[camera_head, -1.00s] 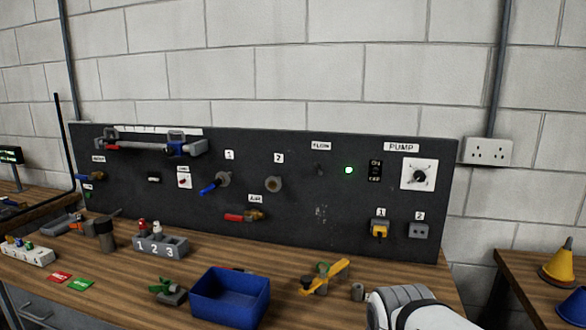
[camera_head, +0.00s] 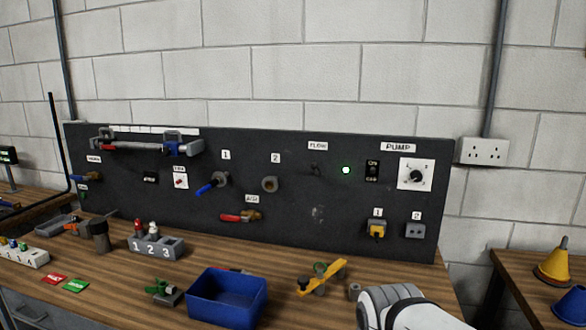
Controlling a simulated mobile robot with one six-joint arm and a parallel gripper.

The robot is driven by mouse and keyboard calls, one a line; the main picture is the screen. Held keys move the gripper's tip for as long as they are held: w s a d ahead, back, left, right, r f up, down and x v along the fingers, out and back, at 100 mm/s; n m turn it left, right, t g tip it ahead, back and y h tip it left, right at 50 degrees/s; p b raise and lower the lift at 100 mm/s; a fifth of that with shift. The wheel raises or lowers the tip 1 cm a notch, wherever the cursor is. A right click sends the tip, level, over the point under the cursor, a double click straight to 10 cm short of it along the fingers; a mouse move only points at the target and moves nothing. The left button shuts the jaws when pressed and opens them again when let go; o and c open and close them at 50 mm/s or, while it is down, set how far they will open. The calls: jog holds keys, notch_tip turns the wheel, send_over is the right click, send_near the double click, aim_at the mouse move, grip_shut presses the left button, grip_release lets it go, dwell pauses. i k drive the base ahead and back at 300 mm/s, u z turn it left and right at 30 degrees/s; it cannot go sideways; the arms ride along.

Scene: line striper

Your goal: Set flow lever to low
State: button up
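The FLOW label (camera_head: 317,146) is on the upper part of the black panel (camera_head: 130,212). Below it is a small dark fitting, the flow lever (camera_head: 315,170), hard to make out against the panel. I cannot tell which way it points. A white rounded part of my arm shows at the bottom right, in front of the bench. My gripper is out of view.
A blue bin (camera_head: 228,303), a yellow-handled tool (camera_head: 322,277) and a green clamp-like item (camera_head: 162,288) lie on the wooden bench (camera_head: 120,275). A blue-handled valve (camera_head: 213,184) and a red-handled valve (camera_head: 240,216) stick out from the panel left of the flow fitting.

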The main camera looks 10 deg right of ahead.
aim_at(314, 166)
jog(key=z, duration=2.55)
jog(key=k, duration=1.2)
jog(key=u, duration=1.8)
jog(key=i, duration=1)
jog(key=u, duration=0.05)
